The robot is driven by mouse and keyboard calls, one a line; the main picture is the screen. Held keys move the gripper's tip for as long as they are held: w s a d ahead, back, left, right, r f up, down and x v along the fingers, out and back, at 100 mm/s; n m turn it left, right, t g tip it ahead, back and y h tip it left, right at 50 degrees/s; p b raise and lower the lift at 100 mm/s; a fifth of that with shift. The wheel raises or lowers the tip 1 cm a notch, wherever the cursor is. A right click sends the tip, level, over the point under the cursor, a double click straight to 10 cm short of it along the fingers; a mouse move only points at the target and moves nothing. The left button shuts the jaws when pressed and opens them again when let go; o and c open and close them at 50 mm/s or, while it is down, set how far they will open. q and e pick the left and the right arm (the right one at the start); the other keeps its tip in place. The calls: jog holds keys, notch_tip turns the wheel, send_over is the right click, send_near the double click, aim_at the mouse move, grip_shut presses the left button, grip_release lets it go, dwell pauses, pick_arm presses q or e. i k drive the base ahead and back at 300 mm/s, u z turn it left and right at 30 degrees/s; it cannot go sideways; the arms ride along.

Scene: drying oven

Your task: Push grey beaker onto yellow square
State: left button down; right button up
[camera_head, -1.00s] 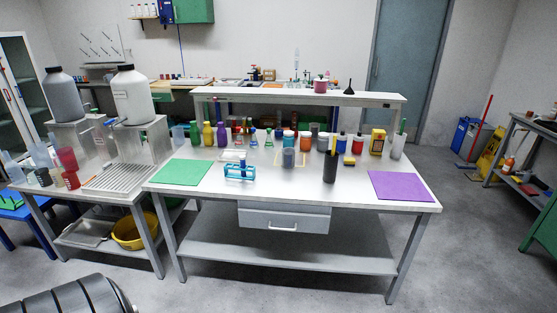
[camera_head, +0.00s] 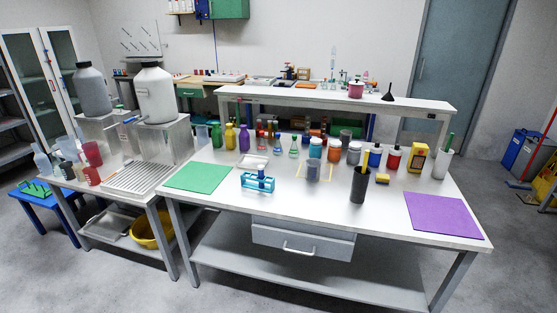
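A grey, see-through beaker (camera_head: 313,171) stands upright on the white bench top, near the middle. A thin yellow square outline (camera_head: 331,178) is marked on the bench around its foot. The beaker appears to stand inside the outline and hides part of it; its exact fit cannot be told. A taller dark grey cylinder (camera_head: 359,186) stands apart, to the right and nearer the front edge. Neither of my grippers is in view.
Several jars and bottles line the back, with a yellow box (camera_head: 416,158) at right. A green mat (camera_head: 198,177) and a purple mat (camera_head: 443,215) lie at the ends. The front middle is mostly clear.

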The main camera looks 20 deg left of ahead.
aim_at(313, 170)
jog(key=u, duration=0.1)
jog(key=i, duration=1.15)
jog(key=z, duration=0.45)
